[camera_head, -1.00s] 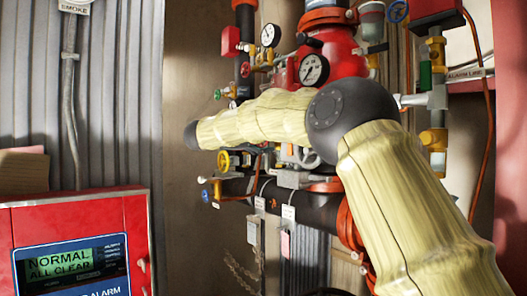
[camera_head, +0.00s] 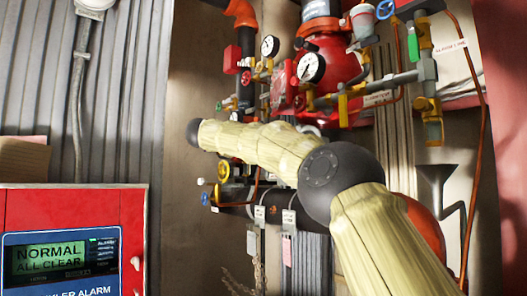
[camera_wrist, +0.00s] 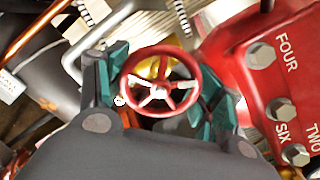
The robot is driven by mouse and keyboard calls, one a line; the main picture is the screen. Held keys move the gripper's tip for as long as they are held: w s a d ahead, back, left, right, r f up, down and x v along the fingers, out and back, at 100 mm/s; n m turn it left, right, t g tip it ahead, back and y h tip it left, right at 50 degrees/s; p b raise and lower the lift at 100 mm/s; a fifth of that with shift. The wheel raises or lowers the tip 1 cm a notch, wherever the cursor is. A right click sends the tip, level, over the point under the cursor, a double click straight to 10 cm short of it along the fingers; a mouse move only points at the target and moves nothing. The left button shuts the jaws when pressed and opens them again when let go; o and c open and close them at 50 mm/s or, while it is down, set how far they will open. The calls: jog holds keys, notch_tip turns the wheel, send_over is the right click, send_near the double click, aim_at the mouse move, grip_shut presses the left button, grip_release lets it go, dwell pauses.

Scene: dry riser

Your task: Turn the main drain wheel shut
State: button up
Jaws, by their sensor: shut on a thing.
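A red handwheel with spokes (camera_wrist: 161,82) is in the middle of the wrist view. My gripper (camera_wrist: 160,90) has its teal-padded fingers on both sides of the wheel rim, closed on it. A yellow part shows behind the spokes. No label naming this wheel is readable in the wrist view. In the head view my arm crosses in front of the riser, and the gripper and this wheel cannot be made out there.
A red flange with large bolts (camera_wrist: 262,56) is close on the gripper's right. In the head view are pressure gauges (camera_head: 311,67), a yellow wheel (camera_head: 223,171), a blue wheel (camera_head: 206,199), a grey funnel (camera_head: 437,180) and a red alarm panel (camera_head: 75,200) reading "NORMAL ALL CLEAR".

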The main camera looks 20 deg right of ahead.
jog(key=m+b, duration=0.1)
jog(key=m, duration=0.1)
jog(key=m+b, duration=0.1)
jog(key=m, duration=0.1)
jog(key=m+b, duration=0.1)
jog(key=shift+f+m+b, duration=0.25)
jog(key=shift+m+b, duration=0.15)
jog(key=m+b, duration=0.2)
jog(key=m, duration=0.2)
jog(key=shift+r+m, duration=0.15)
jog(key=shift+m, duration=0.15)
jog(key=o, duration=1)
jog(key=shift+o, duration=0.2)
jog(key=shift+r, duration=0.1)
jog(key=v, duration=1.2)
